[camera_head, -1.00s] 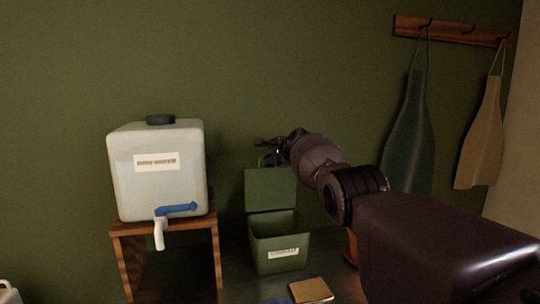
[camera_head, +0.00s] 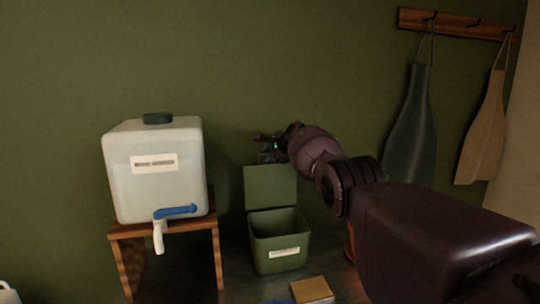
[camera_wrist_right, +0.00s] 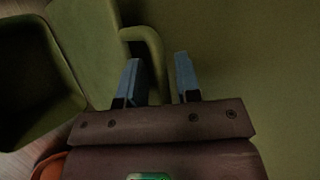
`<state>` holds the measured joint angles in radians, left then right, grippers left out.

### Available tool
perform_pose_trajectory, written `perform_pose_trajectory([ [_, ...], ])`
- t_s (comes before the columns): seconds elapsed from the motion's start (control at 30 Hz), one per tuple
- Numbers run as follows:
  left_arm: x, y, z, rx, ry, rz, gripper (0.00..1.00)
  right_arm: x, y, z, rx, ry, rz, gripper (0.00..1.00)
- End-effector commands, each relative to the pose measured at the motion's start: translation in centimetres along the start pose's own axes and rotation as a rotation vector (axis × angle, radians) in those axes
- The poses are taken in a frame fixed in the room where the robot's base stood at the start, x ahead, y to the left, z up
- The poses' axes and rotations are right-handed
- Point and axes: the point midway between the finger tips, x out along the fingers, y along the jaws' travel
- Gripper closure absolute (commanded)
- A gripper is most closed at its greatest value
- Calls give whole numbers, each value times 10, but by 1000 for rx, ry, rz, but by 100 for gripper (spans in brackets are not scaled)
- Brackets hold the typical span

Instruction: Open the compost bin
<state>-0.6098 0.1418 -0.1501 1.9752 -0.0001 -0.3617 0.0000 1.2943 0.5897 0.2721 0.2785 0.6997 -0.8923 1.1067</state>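The green compost bin (camera_head: 279,260) stands on the dark surface, with a label on its front. Its lid (camera_head: 270,186) stands upright at the back, so the bin's mouth is open. My right gripper (camera_head: 262,143) is at the lid's top edge. In the right wrist view, my right gripper's two blue-grey fingers (camera_wrist_right: 160,78) are apart, with the lid's loop handle (camera_wrist_right: 153,43) reaching between them. The lid (camera_wrist_right: 92,45) and open bin (camera_wrist_right: 38,85) show at left there. I cannot tell whether a finger touches the handle. My left gripper is out of view.
A white water container (camera_head: 158,190) with a blue tap sits on a wooden stand (camera_head: 216,262) left of the bin. A small tan block (camera_head: 312,290) lies in front of the bin. Aprons (camera_head: 410,125) hang on the wall at right. The green wall is close behind.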

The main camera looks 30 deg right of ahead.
Motion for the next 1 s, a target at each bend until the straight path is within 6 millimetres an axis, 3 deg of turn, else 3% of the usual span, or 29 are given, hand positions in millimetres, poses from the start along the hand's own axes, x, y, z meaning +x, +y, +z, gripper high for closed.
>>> perform_pose_trajectory([
  [0.47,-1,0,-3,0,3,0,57,-3,-1,-1,1,0,-3,64],
  [1.0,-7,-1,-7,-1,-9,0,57,-27,-2,0,0,0,-4,64],
])
